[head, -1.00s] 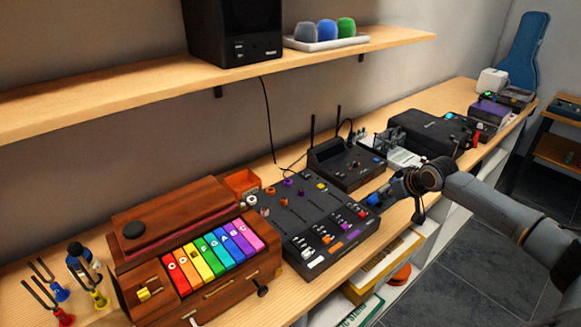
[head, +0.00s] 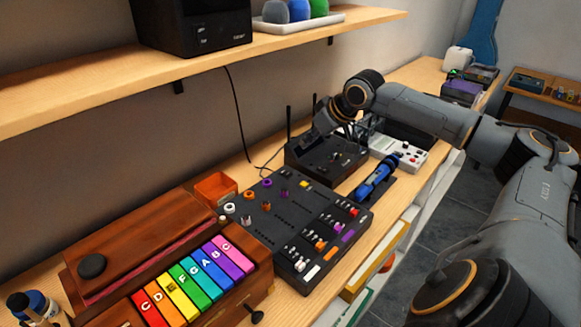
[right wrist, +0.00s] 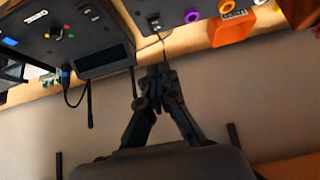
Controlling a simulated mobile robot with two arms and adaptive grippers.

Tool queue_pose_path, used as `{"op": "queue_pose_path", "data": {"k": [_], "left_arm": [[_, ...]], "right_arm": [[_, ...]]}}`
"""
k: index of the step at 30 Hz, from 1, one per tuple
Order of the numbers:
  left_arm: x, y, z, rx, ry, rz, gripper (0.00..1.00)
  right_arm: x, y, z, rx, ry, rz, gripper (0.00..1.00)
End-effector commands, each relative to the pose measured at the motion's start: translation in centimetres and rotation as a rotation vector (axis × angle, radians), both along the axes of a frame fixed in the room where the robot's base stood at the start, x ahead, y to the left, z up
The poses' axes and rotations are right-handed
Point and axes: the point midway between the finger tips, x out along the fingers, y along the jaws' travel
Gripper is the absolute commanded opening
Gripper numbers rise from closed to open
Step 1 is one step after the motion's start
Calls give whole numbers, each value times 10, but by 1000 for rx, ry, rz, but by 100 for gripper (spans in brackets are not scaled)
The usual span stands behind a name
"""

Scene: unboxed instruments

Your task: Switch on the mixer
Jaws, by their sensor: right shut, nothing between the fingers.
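The mixer (head: 268,222) is a flat black console with colored knobs and faders, lying on the wooden counter between the wooden keyboard and the black wireless receiver. My right gripper (head: 316,132) is over the receiver, toward the wall and beyond the mixer's far right corner, apart from the mixer. In the right wrist view the right gripper (right wrist: 157,72) is shut and empty, with the wall behind it. My left gripper is not in view.
The receiver (head: 318,163) with upright antennas stands close under my right gripper. A blue microphone (head: 375,178) lies in front of it. A wooden keyboard (head: 165,255) and an orange box (head: 215,188) flank the mixer. A shelf (head: 100,90) overhangs the back.

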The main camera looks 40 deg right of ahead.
Motion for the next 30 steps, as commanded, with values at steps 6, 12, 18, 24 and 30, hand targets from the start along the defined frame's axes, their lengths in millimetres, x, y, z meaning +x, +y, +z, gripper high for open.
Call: {"op": "queue_pose_path", "data": {"k": [6,12,18,24,30], "left_arm": [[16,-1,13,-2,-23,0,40],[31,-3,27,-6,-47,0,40],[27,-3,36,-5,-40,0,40],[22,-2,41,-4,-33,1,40],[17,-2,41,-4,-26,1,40]], "right_arm": [[17,3,-19,7,1,1,0],[43,6,-51,7,-1,-1,0],[58,6,-86,-1,6,0,0],[55,5,-109,-1,2,1,0],[54,5,-116,-1,0,0,0]]}}
